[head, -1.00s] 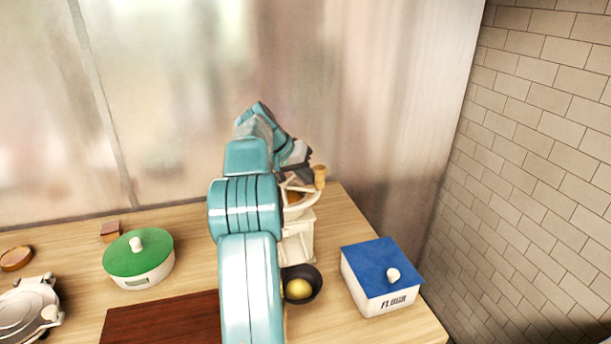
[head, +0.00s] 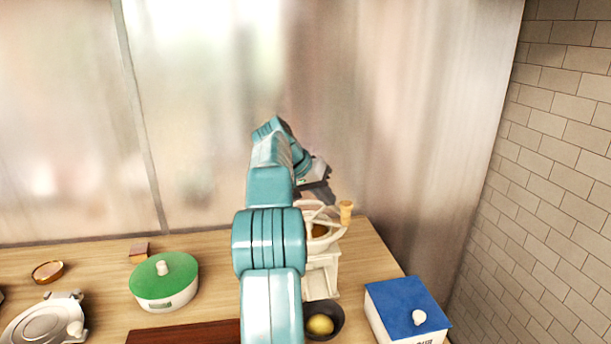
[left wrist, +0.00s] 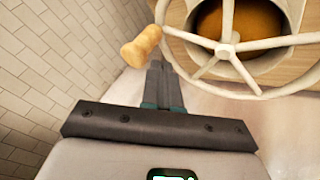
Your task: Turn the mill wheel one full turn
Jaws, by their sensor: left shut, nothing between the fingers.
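The cream mill (head: 321,275) stands on the counter behind the small dark bowl. Its spoked wheel (head: 327,235) lies on top, with a tan knob handle (head: 346,212) standing up at the rim's right side. The wheel (left wrist: 228,45) spreads to the right there. I cannot tell whether the fingers touch it. My right gripper is out of view.
A dark bowl (head: 337,332) with a yellow ball-like item sits before the mill. A blue-lidded flour box (head: 408,308) is at the right, a green-lidded pot (head: 163,279) at the left. A brick wall (head: 565,200) rises on the right.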

